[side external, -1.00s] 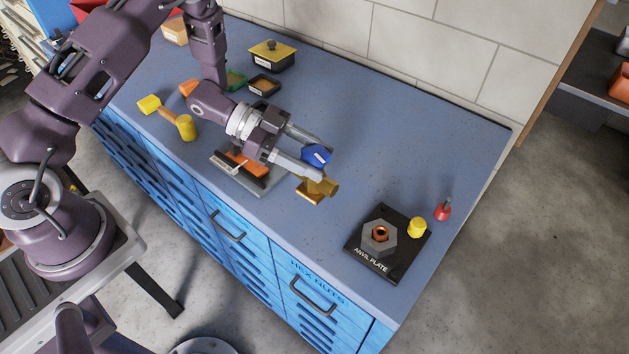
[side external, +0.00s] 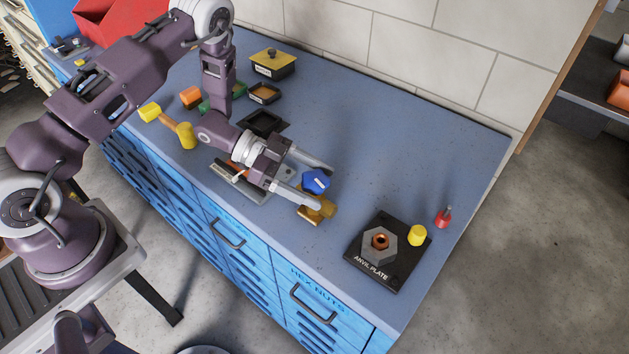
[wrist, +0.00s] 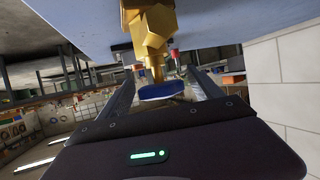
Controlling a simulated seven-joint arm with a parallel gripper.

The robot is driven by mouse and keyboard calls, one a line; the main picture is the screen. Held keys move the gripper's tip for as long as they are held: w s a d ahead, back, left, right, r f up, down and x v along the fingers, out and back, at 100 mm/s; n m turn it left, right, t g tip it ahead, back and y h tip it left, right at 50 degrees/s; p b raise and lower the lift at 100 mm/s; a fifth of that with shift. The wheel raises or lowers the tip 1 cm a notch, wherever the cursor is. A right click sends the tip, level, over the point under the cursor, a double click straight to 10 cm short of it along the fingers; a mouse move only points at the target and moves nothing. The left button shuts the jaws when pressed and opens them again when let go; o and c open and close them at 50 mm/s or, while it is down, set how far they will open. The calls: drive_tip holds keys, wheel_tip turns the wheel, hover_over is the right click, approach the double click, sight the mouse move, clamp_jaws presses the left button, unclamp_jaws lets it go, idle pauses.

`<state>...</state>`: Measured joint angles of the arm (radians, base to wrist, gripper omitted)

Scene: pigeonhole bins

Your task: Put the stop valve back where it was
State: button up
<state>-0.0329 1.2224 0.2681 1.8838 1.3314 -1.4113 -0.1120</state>
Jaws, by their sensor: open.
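The stop valve has a brass body (side external: 318,208) and a blue handle (side external: 315,181). It stands upright on the blue worktop, left of the anvil plate. My gripper (side external: 324,187) is open, with one finger on each side of the handle. In the wrist view the picture is upside down: the brass body (wrist: 149,32) hangs from the top, and the blue handle (wrist: 160,91) lies between the spread fingers of my gripper (wrist: 165,88). Gaps show beside the handle there. The lower finger hides part of the valve in the side view.
The back right worktop is clear.

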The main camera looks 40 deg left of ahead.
drive_tip(key=shift+r, duration=0.1)
drive_tip(key=v, duration=1.2)
drive_tip(key=w+a+r+n+t+y, duration=0.2)
drive_tip(key=w+a+r+t+y, duration=0.15)
drive_tip(key=w+r+y, duration=0.45)
drive_tip(key=a+r+n+t+y, duration=0.3)
drive_tip(key=a+r+n+y, duration=0.15)
drive_tip(key=r, duration=0.65)
drive_tip(key=s+r+n+g+y, duration=0.25)
drive_tip(key=s+r+n, duration=0.3)
drive_tip(key=s, duration=0.55)
drive_tip(key=s+d+g+h, duration=0.1)
drive_tip(key=s+d, duration=0.3)
drive_tip(key=s, duration=0.5)
drive_tip(key=s+d+f+n+g+h, duration=0.1)
drive_tip(key=s+d+g, duration=0.1)
drive_tip(key=s+d, duration=0.3)
drive_tip(key=s, duration=0.3)
drive_tip(key=shift+s+d+f+n, duration=0.2)
drive_tip(key=shift+s+f+n, duration=0.1)
drive_tip(key=shift+s, duration=0.1)
